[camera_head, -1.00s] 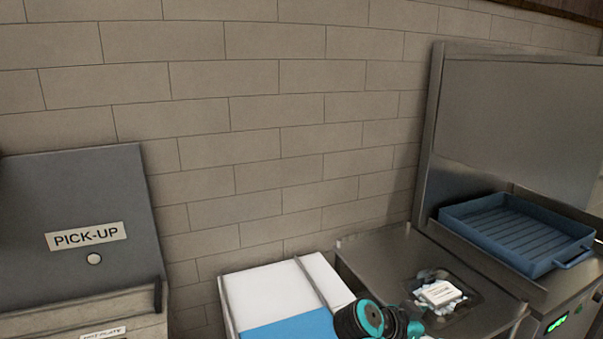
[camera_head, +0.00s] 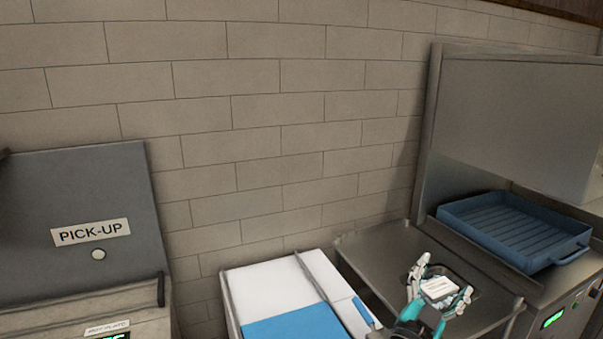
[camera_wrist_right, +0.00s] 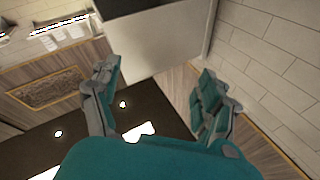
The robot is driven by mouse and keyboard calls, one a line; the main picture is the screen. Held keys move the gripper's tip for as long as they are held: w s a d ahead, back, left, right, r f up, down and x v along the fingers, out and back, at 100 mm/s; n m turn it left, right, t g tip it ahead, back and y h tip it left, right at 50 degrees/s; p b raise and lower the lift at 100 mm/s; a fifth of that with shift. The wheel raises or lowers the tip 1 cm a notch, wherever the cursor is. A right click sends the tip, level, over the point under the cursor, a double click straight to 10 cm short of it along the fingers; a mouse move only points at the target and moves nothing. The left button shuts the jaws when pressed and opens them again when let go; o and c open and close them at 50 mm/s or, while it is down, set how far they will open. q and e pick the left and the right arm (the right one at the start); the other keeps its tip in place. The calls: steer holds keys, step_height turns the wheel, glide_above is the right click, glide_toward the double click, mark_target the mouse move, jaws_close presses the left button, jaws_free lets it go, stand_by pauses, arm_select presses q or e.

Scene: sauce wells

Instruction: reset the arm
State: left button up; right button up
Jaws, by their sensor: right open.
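My right gripper (camera_head: 444,275) comes up from the bottom edge in the head view. Its two teal and grey fingers are spread apart, with nothing between them that I can see held. In the right wrist view the open fingers (camera_wrist_right: 157,80) also show, apart and empty, facing a pale box-like surface and a wall. My left gripper is not in view.
A blue ribbed tray (camera_head: 515,235) sits on the steel machine at right. A white and blue board (camera_head: 270,285) lies left of the steel counter. A grey PICK-UP panel (camera_head: 80,190) stands at left above a hot plate unit (camera_head: 130,322). The tiled wall closes the back.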

steer(key=s+a+n+t+y, duration=0.4)
steer(key=a+n+t+y, duration=0.3)
steer(key=a+n+y, duration=0.65)
steer(key=s+a+f+n+g+y, duration=0.2)
steer(key=s+f+n+g+y, duration=0.15)
steer(key=f, duration=0.25)
steer(key=s+a+f+n+g+y, duration=0.2)
steer(key=s+a+f+g+y, duration=0.1)
steer(key=f+g+y, duration=0.2)
steer(key=s+d+f+m+g+h, duration=0.2)
steer(key=s+d+f+g+h, duration=0.3)
steer(key=s+f, duration=0.5)
steer(key=s+d+f+m+g+h, duration=0.2)
steer(key=s+d+f+g, duration=0.45)
steer(key=s, duration=0.45)
step_height(320, 180, down, 26)
steer(key=s, duration=0.2)
steer(key=s+d+f+g, duration=0.2)
steer(key=s+d+f, duration=0.1)
steer(key=s+f, duration=1.3)
steer(key=shift+s+d+h, duration=0.15)
steer(key=shift+d+h, duration=0.05)
steer(key=shift+h, duration=0.1)
